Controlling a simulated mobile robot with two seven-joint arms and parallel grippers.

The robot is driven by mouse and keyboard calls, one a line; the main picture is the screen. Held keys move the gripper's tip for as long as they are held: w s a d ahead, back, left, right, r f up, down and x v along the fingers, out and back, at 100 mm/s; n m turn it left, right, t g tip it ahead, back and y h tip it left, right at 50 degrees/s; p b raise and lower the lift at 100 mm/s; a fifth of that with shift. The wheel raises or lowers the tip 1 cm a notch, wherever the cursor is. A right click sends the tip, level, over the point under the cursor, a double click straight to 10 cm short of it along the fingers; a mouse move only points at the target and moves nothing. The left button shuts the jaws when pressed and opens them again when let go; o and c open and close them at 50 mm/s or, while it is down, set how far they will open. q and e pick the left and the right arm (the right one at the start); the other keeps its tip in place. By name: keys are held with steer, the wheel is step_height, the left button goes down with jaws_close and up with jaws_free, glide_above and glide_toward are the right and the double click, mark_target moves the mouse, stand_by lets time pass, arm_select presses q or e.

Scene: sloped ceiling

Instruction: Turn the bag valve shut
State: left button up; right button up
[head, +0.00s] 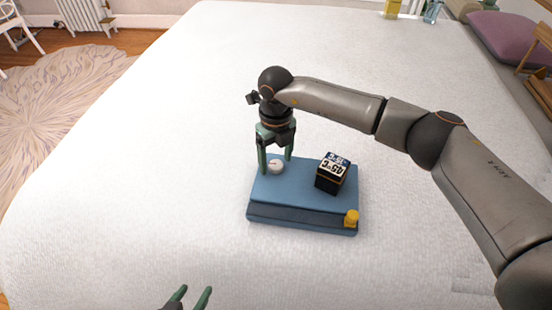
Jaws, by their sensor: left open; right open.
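A blue vacuum bag or box-like pad (290,190) lies on the white bed. A round white valve (276,166) sits on its upper left part. My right gripper (276,165) points down over the valve, with one finger on each side of it. The fingers are apart; I cannot tell whether they touch the valve. My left gripper (190,296) is at the bottom edge of the view, open and empty, well away from the blue bag.
A dark block with a white printed top (332,173) stands on the right part of the blue bag. A small yellow piece (351,218) is at its front right corner. A purple cushion (505,38) lies at the far right. The bed (140,170) is otherwise mostly clear.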

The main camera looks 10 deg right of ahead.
mark_target(276, 165)
step_height(276, 165, up, 12)
steer(key=shift+p, duration=0.3)
steer(key=shift+s, duration=0.15)
stand_by(0.4)
